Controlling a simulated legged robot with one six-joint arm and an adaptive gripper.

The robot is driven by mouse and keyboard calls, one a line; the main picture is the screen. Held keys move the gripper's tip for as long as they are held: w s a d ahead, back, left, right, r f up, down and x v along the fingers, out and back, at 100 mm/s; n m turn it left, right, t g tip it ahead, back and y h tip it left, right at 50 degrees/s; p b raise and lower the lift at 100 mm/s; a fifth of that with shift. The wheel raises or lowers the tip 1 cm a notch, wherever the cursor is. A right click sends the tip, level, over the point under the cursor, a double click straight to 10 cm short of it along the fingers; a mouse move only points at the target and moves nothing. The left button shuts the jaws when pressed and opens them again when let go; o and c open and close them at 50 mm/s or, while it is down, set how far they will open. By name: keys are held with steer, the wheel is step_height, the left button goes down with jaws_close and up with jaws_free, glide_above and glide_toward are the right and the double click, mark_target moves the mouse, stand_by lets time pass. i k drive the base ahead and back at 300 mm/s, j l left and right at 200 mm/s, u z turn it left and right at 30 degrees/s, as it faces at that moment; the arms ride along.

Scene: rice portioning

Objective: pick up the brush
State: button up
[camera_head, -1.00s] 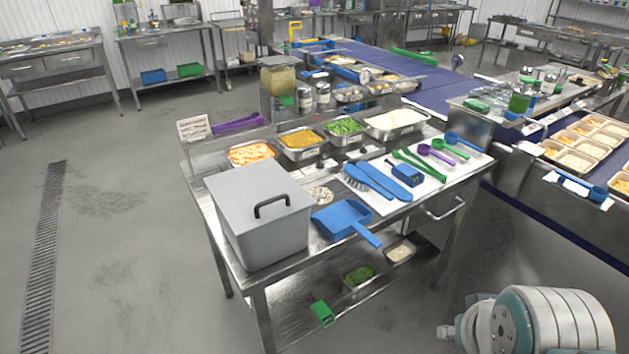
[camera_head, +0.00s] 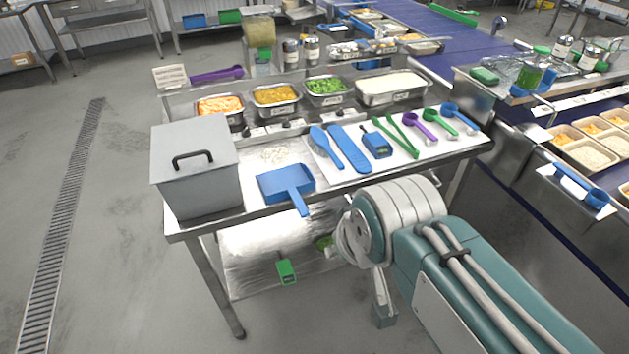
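The blue brush (camera_head: 327,150) lies flat on a white mat (camera_head: 405,158) on the steel table, at the mat's left end. Its broad head is toward the back left and its handle toward the front right. A long blue flat tool (camera_head: 350,149) lies close along its right side. My arm comes in from the lower right, its rounded joint in front of the table's front edge. I cannot make out my gripper's fingers in this view. Nothing of my arm touches the brush.
A blue dustpan (camera_head: 286,184) and a grey lidded box (camera_head: 195,167) stand left of the mat. A blue device (camera_head: 376,144), green tongs (camera_head: 403,137) and several scoops lie to the right. Food pans (camera_head: 326,91) line the back. Spilled grains (camera_head: 273,154) lie behind the dustpan.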

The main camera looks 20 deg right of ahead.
mark_target(317, 139)
steer(key=l, duration=0.15)
steer(key=i+l, duration=0.8)
steer(key=i, duration=0.15)
steer(key=i+j+u, duration=0.05)
